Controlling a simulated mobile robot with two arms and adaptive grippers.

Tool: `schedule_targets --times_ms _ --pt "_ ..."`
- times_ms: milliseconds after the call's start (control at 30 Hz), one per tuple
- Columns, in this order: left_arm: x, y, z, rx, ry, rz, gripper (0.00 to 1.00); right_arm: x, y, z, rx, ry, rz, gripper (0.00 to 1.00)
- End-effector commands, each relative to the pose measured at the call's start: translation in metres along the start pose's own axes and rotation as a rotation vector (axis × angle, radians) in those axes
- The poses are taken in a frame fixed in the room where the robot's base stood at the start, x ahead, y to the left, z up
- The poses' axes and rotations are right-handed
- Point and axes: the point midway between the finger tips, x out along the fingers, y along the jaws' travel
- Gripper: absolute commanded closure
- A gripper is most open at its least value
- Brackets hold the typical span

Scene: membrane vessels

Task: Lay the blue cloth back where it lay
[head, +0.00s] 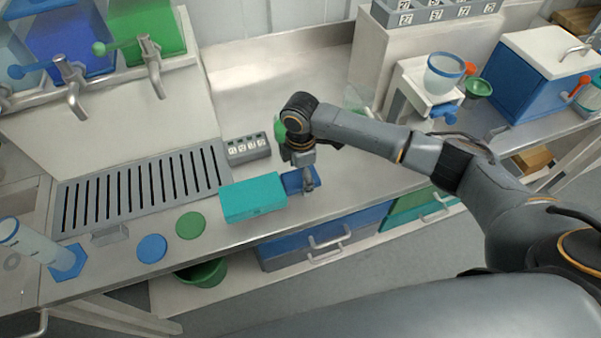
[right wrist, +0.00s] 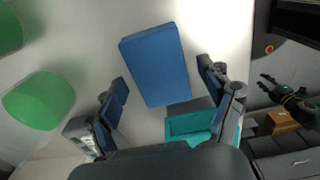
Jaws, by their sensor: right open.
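The blue cloth (head: 292,181) is a folded dark blue rectangle on the counter, right beside the teal box (head: 253,197). My right gripper (head: 306,184) is over its right part in the head view and hides some of it. In the right wrist view the whole cloth (right wrist: 155,65) shows flat, with one open finger on either side of its near end. The gripper (right wrist: 163,88) is open and holds nothing; I cannot tell whether the fingertips touch the counter. A dark pronged shape at the right of the wrist view looks like my left gripper (right wrist: 284,94), too small to judge.
A grey rack with labels (head: 247,148) stands behind the teal box. A slotted drain grate (head: 140,188) lies to the left. Green (head: 190,225) and blue (head: 152,248) discs lie near the front edge.

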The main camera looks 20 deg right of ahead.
Motion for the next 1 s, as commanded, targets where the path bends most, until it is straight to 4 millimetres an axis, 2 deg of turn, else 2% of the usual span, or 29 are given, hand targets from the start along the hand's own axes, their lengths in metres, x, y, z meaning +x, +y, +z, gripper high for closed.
schedule_targets --times_ms 167,233,500,700,833,1000 --pt "0.001 0.001 0.0 0.0 0.0 0.001 0.66 -0.008 0.001 0.0 0.0 0.001 0.003 0.2" --pt "0.003 0.001 0.0 0.0 0.0 0.001 0.66 -0.018 0.001 0.0 0.0 0.001 0.004 0.2" --pt "0.011 0.001 0.001 0.0 0.0 0.0 0.66 -0.075 0.002 0.0 -0.001 0.002 0.006 0.2" --pt "0.015 0.001 0.002 -0.001 -0.001 0.0 0.66 -0.108 0.001 0.0 0.0 0.001 0.002 0.2" --pt "0.017 0.0 0.003 -0.001 -0.002 0.0 0.66 -0.12 0.001 0.0 0.0 0.001 0.001 0.2" --pt "0.017 0.0 0.003 -0.001 -0.003 0.0 0.66 -0.123 0.0 0.0 0.001 0.001 -0.001 0.2"
